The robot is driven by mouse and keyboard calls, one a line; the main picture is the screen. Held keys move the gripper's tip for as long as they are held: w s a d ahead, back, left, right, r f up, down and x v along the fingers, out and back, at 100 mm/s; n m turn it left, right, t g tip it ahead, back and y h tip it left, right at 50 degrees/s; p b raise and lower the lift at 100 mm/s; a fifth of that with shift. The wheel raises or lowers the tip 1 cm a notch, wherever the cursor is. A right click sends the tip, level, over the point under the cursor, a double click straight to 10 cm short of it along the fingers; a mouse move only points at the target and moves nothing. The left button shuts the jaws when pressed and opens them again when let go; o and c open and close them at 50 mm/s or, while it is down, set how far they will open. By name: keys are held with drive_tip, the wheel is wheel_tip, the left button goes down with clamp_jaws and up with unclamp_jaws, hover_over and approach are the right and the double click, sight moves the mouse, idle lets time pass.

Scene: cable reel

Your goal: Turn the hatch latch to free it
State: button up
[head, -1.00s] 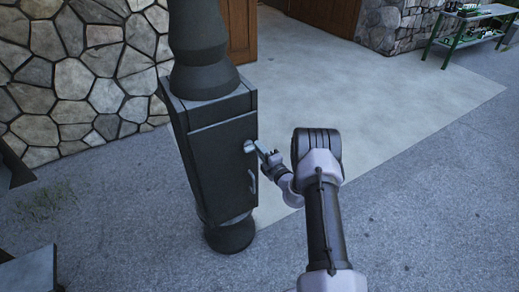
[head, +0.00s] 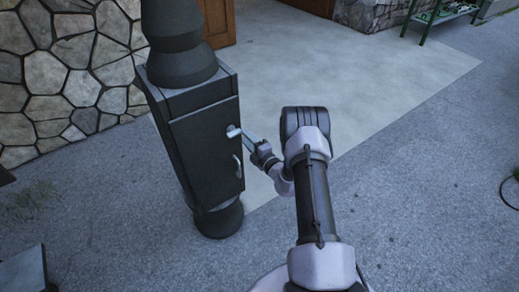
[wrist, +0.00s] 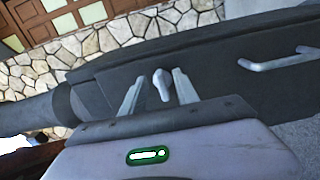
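The hatch (head: 205,150) is a dark, closed door on the front of a black pedestal cabinet, left of centre in the head view. Its pale grey latch (wrist: 162,85) is a small knob-like lever near the door's edge, above the door handle (head: 237,166). My gripper (wrist: 158,75) is open, with one finger on each side of the latch in the wrist view and visible gaps between. In the head view my gripper (head: 246,138) reaches the latch from the right, and the fingers partly cover it. I cannot tell whether either finger touches it.
The pedestal's round column (head: 182,45) rises above the cabinet. A stone wall (head: 50,90) stands behind on the left. A green metal bench (head: 440,15) is at the far upper right.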

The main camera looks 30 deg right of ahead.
drive_tip(key=s+p, duration=0.2)
drive_tip(key=s, duration=1.2)
drive_tip(key=shift+d, duration=0.25)
drive_tip(key=shift+w, duration=0.1)
